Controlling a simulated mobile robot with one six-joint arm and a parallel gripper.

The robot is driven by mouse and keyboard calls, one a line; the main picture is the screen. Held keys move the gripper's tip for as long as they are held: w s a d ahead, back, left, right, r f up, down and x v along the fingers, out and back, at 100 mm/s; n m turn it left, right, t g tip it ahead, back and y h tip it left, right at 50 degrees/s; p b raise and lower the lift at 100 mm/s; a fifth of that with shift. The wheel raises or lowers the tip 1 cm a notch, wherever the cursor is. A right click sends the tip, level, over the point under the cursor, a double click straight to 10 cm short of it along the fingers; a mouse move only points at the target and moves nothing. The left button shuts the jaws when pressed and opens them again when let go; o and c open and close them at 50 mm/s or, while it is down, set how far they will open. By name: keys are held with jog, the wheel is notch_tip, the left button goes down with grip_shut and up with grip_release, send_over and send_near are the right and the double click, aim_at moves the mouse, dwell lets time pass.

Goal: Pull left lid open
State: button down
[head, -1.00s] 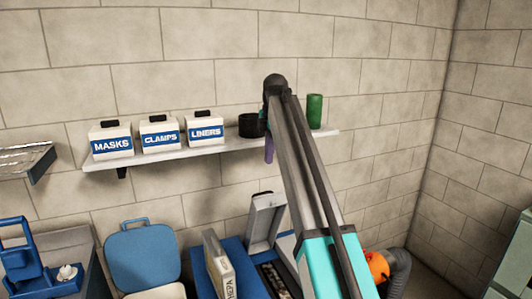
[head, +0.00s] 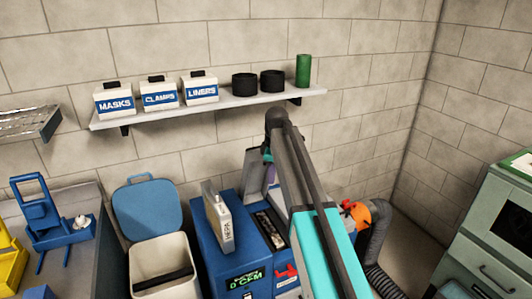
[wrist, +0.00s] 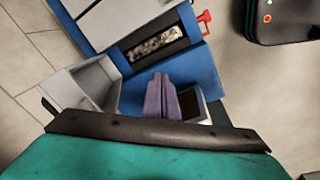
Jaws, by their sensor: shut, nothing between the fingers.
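A blue machine (head: 212,257) with a "0 CFM" display stands on the floor. A grey lid (head: 255,178) stands raised at the back of its slot, partly hidden by my arm. I cannot tell for sure whether this is the left lid. In the wrist view a grey box-like part (wrist: 88,84) lies left of my gripper, and a dark slot with a speckled insert (wrist: 157,47) lies beyond it.
An orange fitting with a grey hose (head: 378,245) is at right. A wall shelf (head: 215,107) holds labelled boxes and several cylinders.

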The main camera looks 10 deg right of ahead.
jog(key=s+d+f+m+g+b, duration=0.15)
jog(key=s+f+m, duration=0.35)
jog(key=s+f, duration=0.85)
jog(key=s+d+f+m+p, duration=0.15)
jog(key=s+f+m, duration=0.6)
jog(key=f, duration=1.05)
jog(key=s+d+f+m+g+b, duration=0.1)
jog(key=s+f+g+b, duration=0.5)
jog(key=s+f, duration=2.3)
jog(key=s+b, duration=0.4)
jog(key=shift+f+m, duration=0.2)
jog(key=shift+m, duration=0.15)
